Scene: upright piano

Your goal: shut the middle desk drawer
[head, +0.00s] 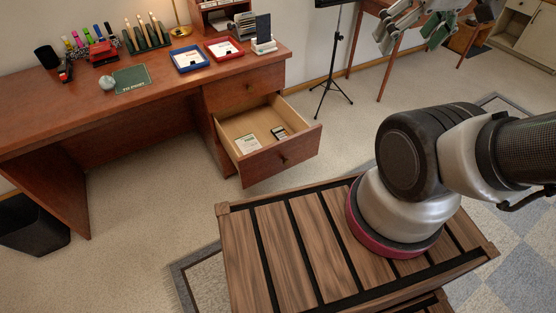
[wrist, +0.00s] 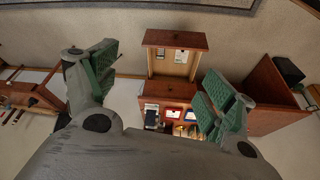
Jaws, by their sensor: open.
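The middle desk drawer (head: 262,165) is pulled well out of the reddish-brown desk (head: 150,85), below a shut upper drawer (head: 240,93). It has a wooden front with a small dark knob, and a few small cards or packets lie inside. The open drawer also shows in the wrist view (wrist: 175,39), upside down, between my fingers. My gripper (head: 418,22) is at the top right of the head view, open and empty, partly cut off by the frame. It is apart from the drawer. Its green-padded fingers also show in the wrist view (wrist: 157,88).
The desk top holds a blue tray (head: 189,57), a red tray (head: 223,48), a phone stand, a pen rack and a green mat (head: 131,79). A black music stand (head: 328,75) stands behind the drawer's right. A dark bin (head: 32,225) is at left.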

